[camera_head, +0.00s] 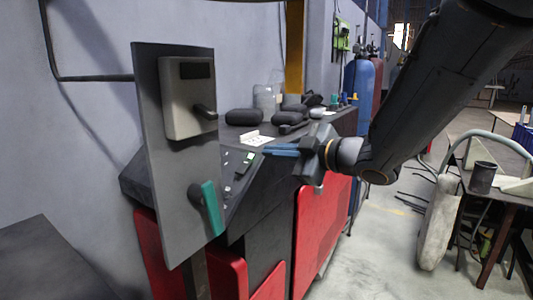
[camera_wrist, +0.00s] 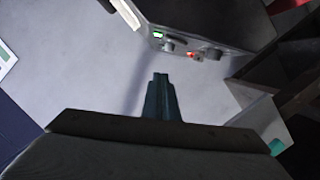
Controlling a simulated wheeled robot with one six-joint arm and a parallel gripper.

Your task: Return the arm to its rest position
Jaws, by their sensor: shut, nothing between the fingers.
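My arm reaches in from the upper right of the head view. My gripper (camera_head: 268,150) points left with its blue fingers together and nothing between them. It is in front of the dark workbench (camera_head: 236,200), to the right of the upright grey panel and apart from it. In the wrist view the shut fingers (camera_wrist: 161,80) show end-on in the middle, with a pale grey surface behind them.
The grey panel (camera_head: 150,215) carries a box (camera_head: 180,95) with a lever and a teal handle (camera_head: 212,208). Dark cases (camera_head: 244,117) lie on the bench. Gas cylinders (camera_head: 357,90) stand behind. A cluttered table (camera_head: 500,180) is at right, with open floor between.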

